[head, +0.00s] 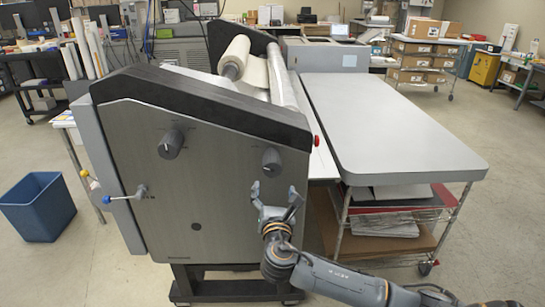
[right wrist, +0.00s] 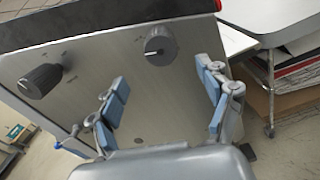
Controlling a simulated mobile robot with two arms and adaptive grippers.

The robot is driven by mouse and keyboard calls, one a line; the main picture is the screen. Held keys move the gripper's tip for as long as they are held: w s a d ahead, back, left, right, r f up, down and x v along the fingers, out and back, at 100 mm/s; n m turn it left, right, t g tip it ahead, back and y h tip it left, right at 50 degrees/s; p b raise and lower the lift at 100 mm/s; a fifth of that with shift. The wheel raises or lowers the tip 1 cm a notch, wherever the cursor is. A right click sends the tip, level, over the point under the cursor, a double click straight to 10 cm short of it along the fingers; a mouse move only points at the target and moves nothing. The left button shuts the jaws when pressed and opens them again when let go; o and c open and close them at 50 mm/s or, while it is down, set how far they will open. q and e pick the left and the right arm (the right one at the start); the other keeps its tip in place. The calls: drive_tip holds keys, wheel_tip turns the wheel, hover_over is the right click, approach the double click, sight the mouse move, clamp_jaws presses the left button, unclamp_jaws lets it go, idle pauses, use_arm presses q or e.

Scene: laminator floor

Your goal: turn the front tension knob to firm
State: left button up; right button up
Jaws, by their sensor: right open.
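The laminator's grey side panel (head: 190,200) carries two dark knobs with light pointer lines. The right-hand knob (head: 271,161) is near the panel's right edge; it also shows in the right wrist view (right wrist: 160,45). The left-hand knob (head: 171,143) is larger in the head view and also shows in the right wrist view (right wrist: 40,81). I cannot read which is the front tension knob. My right gripper (head: 277,190) is open and empty, just below the right-hand knob. In the right wrist view its fingers (right wrist: 164,78) are spread, with that knob beyond and between them, apart from it. My left gripper is not in view.
A crank handle with a blue end (head: 106,200) sticks out at the panel's left. A red button (head: 317,141) sits behind the panel's right edge. A grey-topped table (head: 390,120) stands close on the right. A blue bin (head: 38,207) stands on the floor at left.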

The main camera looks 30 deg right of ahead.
sight(272, 169)
drive_tip(key=p+x, duration=0.3)
drive_tip(key=x, duration=0.9)
drive_tip(key=shift+w+a, duration=0.1)
drive_tip(key=shift+w, duration=0.05)
drive_tip(key=shift+x, duration=0.8)
drive_tip(key=shift+f, duration=0.1)
drive_tip(key=c, duration=1.2)
